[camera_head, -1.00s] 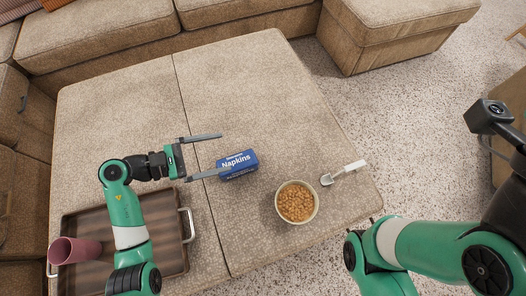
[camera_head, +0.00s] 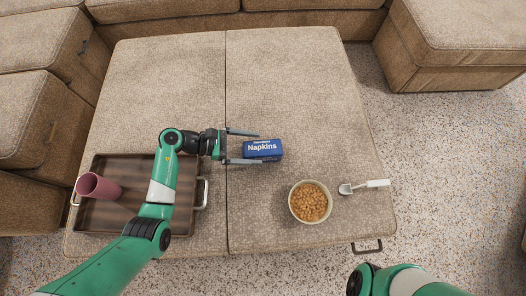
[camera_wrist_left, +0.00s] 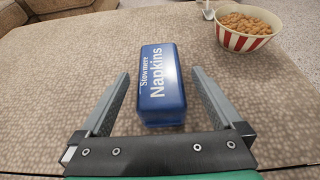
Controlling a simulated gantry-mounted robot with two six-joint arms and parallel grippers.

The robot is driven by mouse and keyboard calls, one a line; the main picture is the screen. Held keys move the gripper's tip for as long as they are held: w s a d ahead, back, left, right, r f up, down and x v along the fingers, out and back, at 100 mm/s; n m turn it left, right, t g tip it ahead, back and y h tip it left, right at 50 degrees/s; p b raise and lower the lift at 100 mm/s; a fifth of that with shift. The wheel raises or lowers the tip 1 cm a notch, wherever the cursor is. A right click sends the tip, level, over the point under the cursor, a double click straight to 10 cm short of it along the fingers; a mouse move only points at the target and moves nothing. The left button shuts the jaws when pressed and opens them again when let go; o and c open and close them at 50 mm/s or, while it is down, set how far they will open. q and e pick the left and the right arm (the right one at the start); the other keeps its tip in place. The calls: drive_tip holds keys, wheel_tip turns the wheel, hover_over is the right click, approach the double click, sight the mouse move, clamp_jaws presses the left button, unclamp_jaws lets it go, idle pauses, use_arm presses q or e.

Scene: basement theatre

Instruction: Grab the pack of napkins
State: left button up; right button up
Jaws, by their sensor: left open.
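The pack of napkins (camera_head: 263,150) is a small blue box with white lettering, lying on the beige ottoman. My left gripper (camera_head: 260,148) is open, its two long grey fingers pointing right towards the pack. In the left wrist view the pack (camera_wrist_left: 161,85) sits between the two spread fingers (camera_wrist_left: 160,73), with its far end reaching beyond the fingertips. A gap shows on both sides of it in that view. How high the fingers are above the ottoman is hard to tell. My right arm shows only at the bottom right edge, its gripper out of view.
A bowl of snacks (camera_head: 310,202), red-and-white striped in the wrist view, stands right of the pack. A small scoop (camera_head: 364,186) lies beyond it. A brown tray (camera_head: 137,215) with a pink cup (camera_head: 98,186) is at left. The far ottoman top (camera_head: 285,75) is clear.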

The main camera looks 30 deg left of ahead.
sight(266, 148)
use_arm(q)
drive_tip(key=b+x, duration=0.3)
drive_tip(key=x, duration=0.2)
drive_tip(key=shift+d+f, duration=0.15)
drive_tip(key=shift+f, duration=0.1)
drive_tip(key=shift+r, duration=0.1)
drive_tip(key=shift+c, duration=0.4)
drive_tip(key=shift+w, duration=0.1)
drive_tip(key=c, duration=1.2)
drive_tip(key=shift+c, duration=0.2)
drive_tip(key=shift+r+p, duration=0.5)
drive_tip(key=shift+r, duration=0.1)
wheel_tip(266, 148, up, 3)
drive_tip(key=p, duration=0.2)
drive_tip(key=shift+p, duration=0.35)
drive_tip(key=s+d+r+p, duration=0.5)
drive_tip(key=s+d+p, duration=0.1)
drive_tip(key=s, duration=0.1)
drive_tip(key=s+d+r+p, duration=0.3)
drive_tip(key=shift+s+d+r, duration=0.15)
drive_tip(key=shift+s+r, duration=0.05)
drive_tip(key=shift+r, duration=0.2)
